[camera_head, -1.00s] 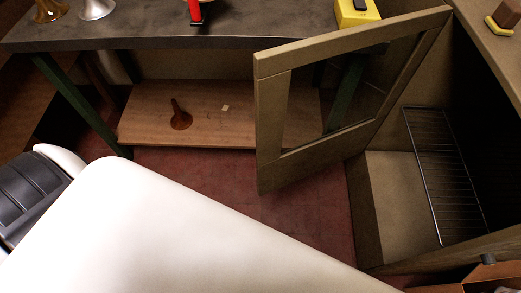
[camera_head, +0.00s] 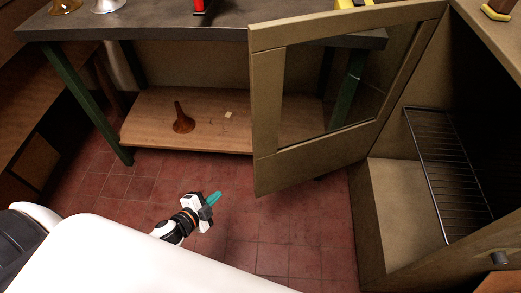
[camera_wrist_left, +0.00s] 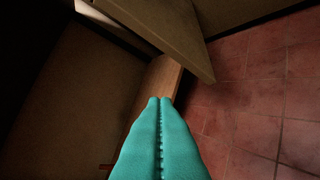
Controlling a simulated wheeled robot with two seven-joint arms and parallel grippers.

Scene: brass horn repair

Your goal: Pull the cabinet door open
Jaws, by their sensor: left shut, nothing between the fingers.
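The cabinet door (camera_head: 265,110), a tan frame with a glass pane, stands wide open in the head view, swung out from the cabinet (camera_head: 405,205) on the right. My left gripper (camera_head: 216,196) is over the tiled floor, left of the door's lower free corner and apart from it. Its teal fingers (camera_wrist_left: 160,140) are shut and empty in the left wrist view. A tan panel edge that looks like the door (camera_wrist_left: 175,35) shows ahead of them there. My right gripper is not in view.
A dark-topped workbench (camera_head: 150,32) with green legs stands behind the door. Its lower wooden shelf (camera_head: 150,140) holds a brown horn-shaped piece (camera_head: 182,120). A wire rack (camera_head: 445,160) sits inside the cabinet. Red floor tiles (camera_head: 270,225) are clear before the door.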

